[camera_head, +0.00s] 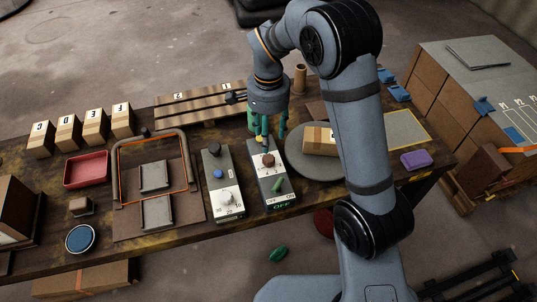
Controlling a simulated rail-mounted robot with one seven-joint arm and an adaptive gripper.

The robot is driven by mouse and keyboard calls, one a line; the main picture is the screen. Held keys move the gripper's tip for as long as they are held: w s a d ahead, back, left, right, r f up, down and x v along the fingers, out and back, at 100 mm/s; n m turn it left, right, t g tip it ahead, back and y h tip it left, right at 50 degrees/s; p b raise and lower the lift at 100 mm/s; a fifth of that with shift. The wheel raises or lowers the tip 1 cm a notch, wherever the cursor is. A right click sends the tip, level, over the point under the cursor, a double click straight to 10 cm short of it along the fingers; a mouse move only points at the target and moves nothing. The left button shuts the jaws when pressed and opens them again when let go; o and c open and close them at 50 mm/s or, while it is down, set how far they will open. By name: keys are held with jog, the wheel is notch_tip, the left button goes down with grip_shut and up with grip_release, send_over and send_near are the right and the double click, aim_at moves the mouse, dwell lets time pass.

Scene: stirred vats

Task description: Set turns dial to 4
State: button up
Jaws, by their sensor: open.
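The pictures do not show clearly which is the turns dial, and the settings are too small to read. My gripper (263,141) points down just behind and above the brown knob, open and empty; any contact is unclear.
A round grey plate (300,165) with a cardboard box (319,141) lies close on the right. A framed press-like fixture (190,195) stands left. A slatted rack (200,104) is behind. A purple block (415,159) lies at right.

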aim_at(268, 158)
notch_tip(268, 158, down, 10)
jog(key=shift+r, duration=0.15)
jog(key=c, duration=0.3)
jog(key=c, duration=0.8)
jog(key=shift+c, duration=0.2)
jog(key=shift+n, duration=0.4)
jog(key=n+b, duration=0.1)
jog(key=n, duration=0.2)
jog(key=shift+n+b, duration=0.3)
jog(key=shift+n, duration=0.1)
jog(key=shift+n+b, duration=0.35)
jog(key=shift+n, duration=1.75)
